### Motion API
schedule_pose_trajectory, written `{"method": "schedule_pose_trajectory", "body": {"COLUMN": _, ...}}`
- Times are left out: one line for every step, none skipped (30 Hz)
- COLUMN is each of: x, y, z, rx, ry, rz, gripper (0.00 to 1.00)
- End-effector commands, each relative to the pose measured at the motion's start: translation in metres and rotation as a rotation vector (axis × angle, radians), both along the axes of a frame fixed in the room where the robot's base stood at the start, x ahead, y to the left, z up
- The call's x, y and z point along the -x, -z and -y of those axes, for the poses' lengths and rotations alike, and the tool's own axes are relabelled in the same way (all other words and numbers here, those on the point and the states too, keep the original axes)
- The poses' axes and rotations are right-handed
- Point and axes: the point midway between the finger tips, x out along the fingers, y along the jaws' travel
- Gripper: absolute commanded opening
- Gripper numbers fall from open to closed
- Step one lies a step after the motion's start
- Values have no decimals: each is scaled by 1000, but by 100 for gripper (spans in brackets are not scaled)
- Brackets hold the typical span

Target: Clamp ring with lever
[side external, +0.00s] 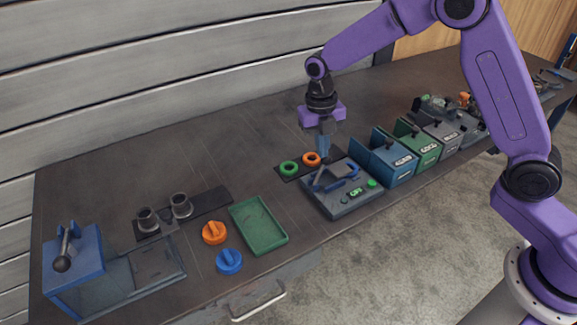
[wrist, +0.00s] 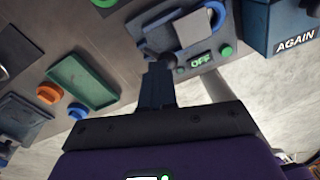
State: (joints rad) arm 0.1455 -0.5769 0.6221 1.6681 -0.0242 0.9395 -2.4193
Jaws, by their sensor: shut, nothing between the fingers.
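The clamp station is a grey box (side external: 352,203) with a blue clamp ring (side external: 345,183) and a dark lever on top, and a green display. In the wrist view the display on the clamp station (wrist: 193,62) reads "OFF". My gripper (side external: 325,156) points down over the back left part of the station, close to the lever. It is shut and empty. In the wrist view my gripper (wrist: 160,68) has its tips beside a dark round knob (wrist: 168,60). I cannot tell whether they touch it.
A green ring (side external: 289,168) and an orange ring (side external: 312,159) lie on a dark mat behind the station. A green tray (side external: 258,225), an orange cap (side external: 214,232) and a blue cap (side external: 229,261) lie to the left. Labelled bins, including a blue one (side external: 397,169), stand close on the right.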

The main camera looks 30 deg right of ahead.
Motion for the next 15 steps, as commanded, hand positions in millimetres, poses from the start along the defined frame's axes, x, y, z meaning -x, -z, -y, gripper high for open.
{"method": "schedule_pose_trajectory", "body": {"x": 0, "y": 2, "z": 6, "rx": 6, "ry": 5, "rz": -3, "gripper": 0}}
{"method": "schedule_pose_trajectory", "body": {"x": 0, "y": 2, "z": 7, "rx": 6, "ry": 5, "rz": -3, "gripper": 0}}
{"method": "schedule_pose_trajectory", "body": {"x": 0, "y": 2, "z": 8, "rx": 6, "ry": 6, "rz": -4, "gripper": 0}}
{"method": "schedule_pose_trajectory", "body": {"x": 0, "y": 2, "z": 8, "rx": 6, "ry": 6, "rz": -4, "gripper": 0}}
{"method": "schedule_pose_trajectory", "body": {"x": 0, "y": 3, "z": 9, "rx": 7, "ry": 6, "rz": -5, "gripper": 0}}
{"method": "schedule_pose_trajectory", "body": {"x": 0, "y": 3, "z": 9, "rx": 8, "ry": 6, "rz": -6, "gripper": 0}}
{"method": "schedule_pose_trajectory", "body": {"x": 0, "y": 3, "z": 10, "rx": 8, "ry": 7, "rz": -6, "gripper": 0}}
{"method": "schedule_pose_trajectory", "body": {"x": 0, "y": 3, "z": 10, "rx": 9, "ry": 7, "rz": -6, "gripper": 0}}
{"method": "schedule_pose_trajectory", "body": {"x": 0, "y": 3, "z": 11, "rx": 10, "ry": 7, "rz": -7, "gripper": 0}}
{"method": "schedule_pose_trajectory", "body": {"x": 0, "y": 3, "z": 11, "rx": 10, "ry": 8, "rz": -7, "gripper": 0}}
{"method": "schedule_pose_trajectory", "body": {"x": 0, "y": 3, "z": 11, "rx": 11, "ry": 8, "rz": -8, "gripper": 0}}
{"method": "schedule_pose_trajectory", "body": {"x": 0, "y": 4, "z": 12, "rx": 11, "ry": 8, "rz": -9, "gripper": 0}}
{"method": "schedule_pose_trajectory", "body": {"x": 0, "y": 4, "z": 12, "rx": 11, "ry": 8, "rz": -9, "gripper": 0}}
{"method": "schedule_pose_trajectory", "body": {"x": 0, "y": 4, "z": 12, "rx": 12, "ry": 9, "rz": -10, "gripper": 0}}
{"method": "schedule_pose_trajectory", "body": {"x": 0, "y": 4, "z": 12, "rx": 12, "ry": 9, "rz": -10, "gripper": 0}}
